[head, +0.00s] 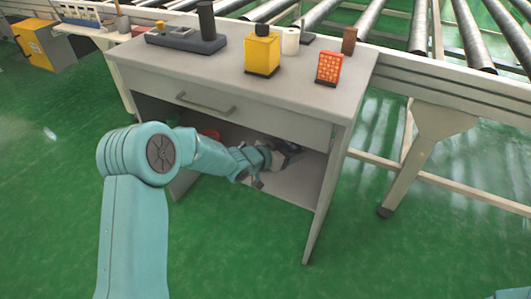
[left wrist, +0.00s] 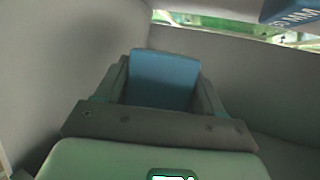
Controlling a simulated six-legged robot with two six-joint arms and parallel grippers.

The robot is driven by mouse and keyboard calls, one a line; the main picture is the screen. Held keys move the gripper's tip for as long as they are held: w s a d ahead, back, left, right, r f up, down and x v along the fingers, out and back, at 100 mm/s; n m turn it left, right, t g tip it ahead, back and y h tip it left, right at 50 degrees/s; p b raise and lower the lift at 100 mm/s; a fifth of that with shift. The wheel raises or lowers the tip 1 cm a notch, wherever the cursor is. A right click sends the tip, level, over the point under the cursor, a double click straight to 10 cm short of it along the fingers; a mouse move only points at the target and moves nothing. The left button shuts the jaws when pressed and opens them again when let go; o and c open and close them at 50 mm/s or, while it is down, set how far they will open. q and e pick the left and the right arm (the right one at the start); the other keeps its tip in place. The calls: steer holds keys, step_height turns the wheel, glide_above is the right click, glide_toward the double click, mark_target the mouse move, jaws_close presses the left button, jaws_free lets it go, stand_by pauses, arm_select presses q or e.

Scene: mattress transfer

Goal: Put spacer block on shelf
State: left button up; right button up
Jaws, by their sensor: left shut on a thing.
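My left arm reaches into the open shelf space (head: 290,188) under the drawer of a grey desk. My left gripper (head: 284,154) is inside that space, partly in shadow. In the left wrist view, my left gripper (left wrist: 164,82) is shut on a plain blue block (left wrist: 163,78), which sits between its two dark fingers. I take this to be the spacer block. Grey shelf panels surround it in that view, and I cannot tell whether the block touches the shelf floor. In the head view the block is not clearly visible. My right gripper is not in view.
The desk top (head: 190,66) carries a yellow container (head: 262,54), an orange box (head: 329,67) and a dark fixture (head: 186,40). A red item (head: 210,134) sits inside the shelf space. A roller conveyor (head: 420,28) runs behind. Green floor is clear in front.

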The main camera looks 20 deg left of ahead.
mark_target(286, 176)
arm_select(q)
step_height(286, 176, down, 9)
steer(key=b, duration=0.4)
steer(key=shift+s+a+f, duration=0.1)
steer(key=shift+s+f, duration=0.05)
steer(key=shift+f, duration=0.05)
steer(key=shift+r, duration=0.15)
steer(key=shift+f, duration=0.2)
steer(key=o, duration=1.2)
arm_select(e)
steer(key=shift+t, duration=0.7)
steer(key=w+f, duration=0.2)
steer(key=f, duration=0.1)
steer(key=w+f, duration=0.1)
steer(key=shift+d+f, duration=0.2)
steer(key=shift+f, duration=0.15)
arm_select(q)
steer(key=shift+r, duration=0.15)
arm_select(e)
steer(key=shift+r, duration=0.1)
